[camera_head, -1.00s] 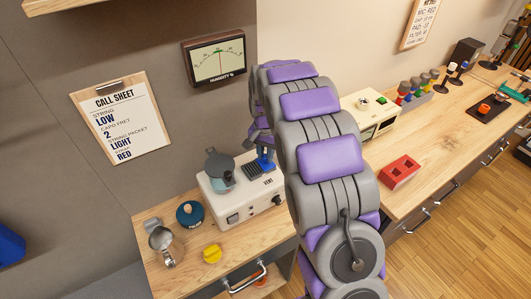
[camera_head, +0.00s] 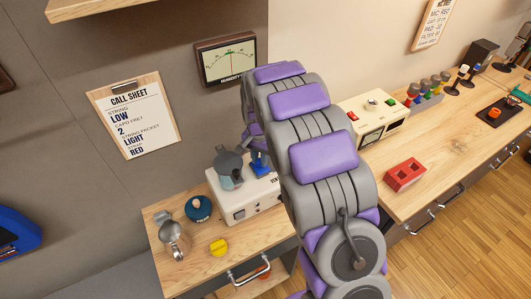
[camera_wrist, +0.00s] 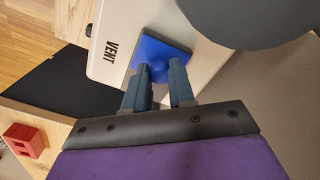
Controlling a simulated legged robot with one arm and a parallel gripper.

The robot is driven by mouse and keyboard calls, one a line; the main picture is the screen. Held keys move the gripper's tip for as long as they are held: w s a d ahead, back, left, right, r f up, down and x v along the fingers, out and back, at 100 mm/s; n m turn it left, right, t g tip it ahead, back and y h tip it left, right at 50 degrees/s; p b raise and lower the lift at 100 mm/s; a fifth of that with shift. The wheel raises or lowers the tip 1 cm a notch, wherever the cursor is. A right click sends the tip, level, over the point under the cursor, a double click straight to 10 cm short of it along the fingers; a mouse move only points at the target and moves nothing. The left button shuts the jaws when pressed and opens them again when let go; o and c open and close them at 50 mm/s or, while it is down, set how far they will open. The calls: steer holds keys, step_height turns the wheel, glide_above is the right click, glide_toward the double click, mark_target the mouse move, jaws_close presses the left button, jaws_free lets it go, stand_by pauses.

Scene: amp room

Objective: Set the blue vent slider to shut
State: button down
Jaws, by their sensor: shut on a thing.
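The white vent box (camera_head: 240,204) stands on the left counter and carries the word VENT. Its blue slider (camera_head: 262,164) is on top, beside the grey moka pot (camera_head: 229,170). In the wrist view the blue slider (camera_wrist: 176,54) is a flat blue plate with a round knob. My gripper (camera_wrist: 159,78) has one finger on each side of the knob and is shut on it. No dark vent slots show beside the plate. My arm hides the right part of the box in the head view.
A red block (camera_head: 404,175) and a cream device (camera_head: 372,122) are on the right counter. The wall gauge (camera_head: 226,63) hangs above.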

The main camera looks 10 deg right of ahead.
steer(key=shift+a, duration=0.1)
steer(key=c, duration=1.3)
jaws_free()
steer(key=shift+c, duration=0.2)
steer(key=o, duration=0.4)
steer(key=shift+a, duration=0.35)
steer(key=shift+d+r, duration=0.25)
steer(key=shift+r, duration=0.2)
step_height(320, 180, up, 16)
steer(key=p, duration=0.3)
steer(key=shift+a+r, duration=0.15)
steer(key=shift+a, duration=0.2)
